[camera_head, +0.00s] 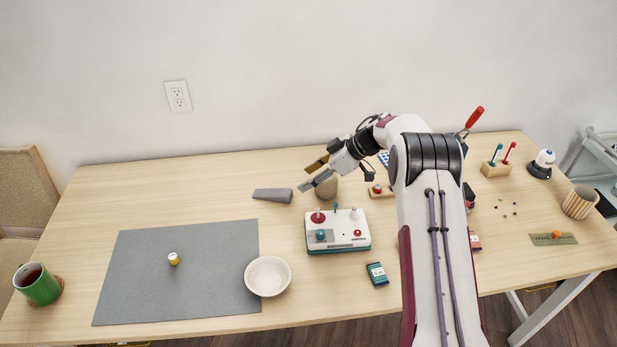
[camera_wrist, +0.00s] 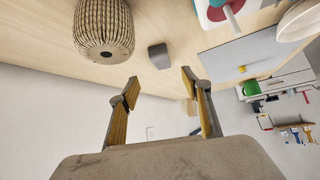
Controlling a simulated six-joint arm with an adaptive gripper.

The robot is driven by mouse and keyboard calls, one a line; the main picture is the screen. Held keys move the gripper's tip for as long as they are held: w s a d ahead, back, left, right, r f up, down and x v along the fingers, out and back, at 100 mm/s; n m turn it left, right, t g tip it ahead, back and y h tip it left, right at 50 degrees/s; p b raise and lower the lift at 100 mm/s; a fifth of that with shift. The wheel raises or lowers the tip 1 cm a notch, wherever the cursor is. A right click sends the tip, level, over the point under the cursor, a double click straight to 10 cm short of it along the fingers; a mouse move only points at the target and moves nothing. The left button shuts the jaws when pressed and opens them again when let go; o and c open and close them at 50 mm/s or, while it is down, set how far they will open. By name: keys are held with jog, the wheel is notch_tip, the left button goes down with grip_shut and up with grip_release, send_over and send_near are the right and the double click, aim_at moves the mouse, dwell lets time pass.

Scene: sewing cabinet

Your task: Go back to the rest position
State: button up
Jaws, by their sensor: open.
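My gripper (camera_head: 317,174) is open and empty, held above the back middle of the wooden table (camera_head: 218,190). Its two yellow-padded fingers also show apart in the wrist view (camera_wrist: 160,88), with nothing between them. In the head view my gripper points left, toward the wall side of the table. A woven, ribbed cup (camera_head: 327,188) stands below and behind the fingers, partly covered by them; it looms large in the wrist view (camera_wrist: 103,30). A grey wedge (camera_head: 272,196) lies on the table left of the cup and also shows in the wrist view (camera_wrist: 159,56).
A white box with knobs (camera_head: 347,240) stands in front of the cup. A green mug (camera_head: 38,285) is at far left. My arm hides part of the table's right half.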

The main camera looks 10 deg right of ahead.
jog(key=w+d+r+m+t+h, duration=0.1)
jog(key=w+r+m+t, duration=0.2)
jog(key=r, duration=1)
jog(key=w+d+r+t+h, duration=0.1)
jog(key=w+r+t, duration=0.3)
jog(key=r, duration=0.8)
jog(key=s+d+r+m+t+h, duration=0.2)
jog(key=s+d+r+m+h, duration=0.15)
jog(key=s+r, duration=0.3)
jog(key=s+d+r+m+t+h, duration=0.2)
jog(key=s+d+r+h, duration=0.15)
jog(key=s+r, duration=0.35)
jog(key=s+d+f+m+g+h, duration=0.1)
jog(key=s+d+m+g, duration=0.1)
jog(key=s, duration=0.8)
jog(key=s+d+f+m+g+h, duration=0.1)
jog(key=s+d+m+g+h, duration=0.15)
jog(key=s, duration=0.75)
jog(key=s+a+f+g+y, duration=0.1)
jog(key=s+f, duration=0.3)
jog(key=s, duration=0.4)
jog(key=s+a+f+g+y, duration=0.1)
jog(key=s+a+f, duration=0.3)
jog(key=s, duration=0.4)
jog(key=s+a+f+g+y, duration=0.2)
jog(key=s+f, duration=0.2)
jog(key=s, duration=0.4)
jog(key=shift+a+f+m, duration=0.25)
jog(key=shift+a+m, duration=0.05)
jog(key=shift+a, duration=0.1)
